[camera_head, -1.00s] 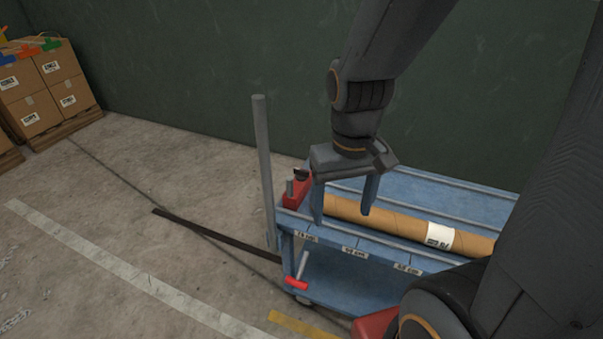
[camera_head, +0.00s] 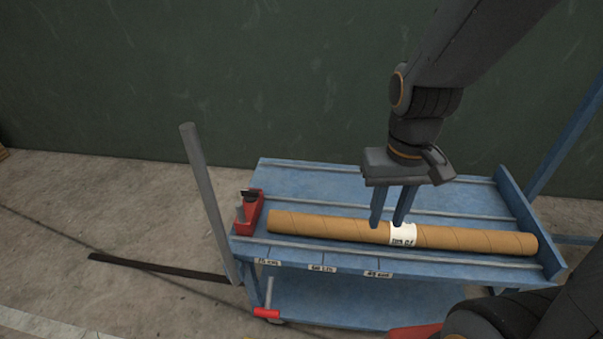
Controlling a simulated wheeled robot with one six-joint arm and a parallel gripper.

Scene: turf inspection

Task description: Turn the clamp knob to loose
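A red clamp block (camera_head: 247,213) sits at the left end of the blue cart's top (camera_head: 300,180). A dark knob-like part (camera_head: 250,196) shows on the block; its setting is too small to tell. A grey stub stands beside it. A T-shaped piece with a red grip (camera_head: 267,312) and a metal stem is below the cart's front left corner; which of these is the clamp knob I cannot tell. My gripper (camera_head: 388,224) points down, in front of the cardboard tube in the picture, right of the clamp. Its fingers are apart, with nothing between them that I can make out.
A long brown cardboard tube (camera_head: 330,228) with a white label lies along the cart top. A grey post (camera_head: 206,200) leans beside the cart's left end. A dark strip (camera_head: 150,267) lies on the concrete floor. A green wall (camera_head: 150,80) stands behind.

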